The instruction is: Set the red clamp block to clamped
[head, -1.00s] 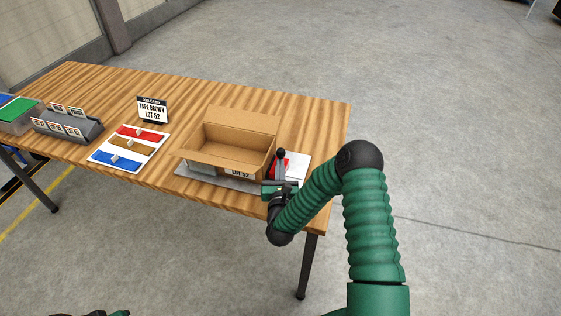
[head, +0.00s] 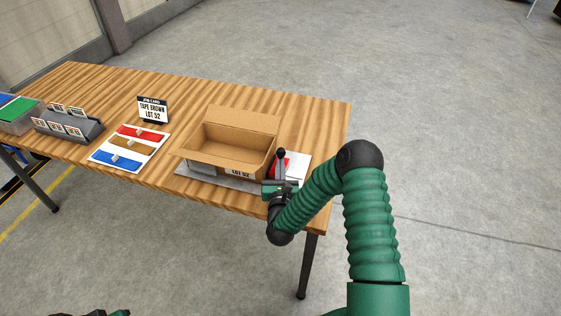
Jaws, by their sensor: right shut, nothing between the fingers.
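The red clamp block (head: 287,163) stands at the right side of the open cardboard box (head: 237,138), on a grey base plate (head: 218,182). A dark lever with a round black knob (head: 281,154) rises in front of the red block. My right gripper (head: 279,186) is at the table's front edge, just in front of the block and lever. It is shut and empty, and it hides the lower part of the clamp. I cannot tell whether it touches the lever. Of my left arm only a dark green piece shows at the bottom edge.
A white board (head: 104,156) with red, brown and blue strips lies left of the box. A job card (head: 153,109) reads "TAPE BROWN LOT 52". A grey card rack (head: 69,129) and a green-topped bin (head: 18,117) stand further left. The table's far right is bare.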

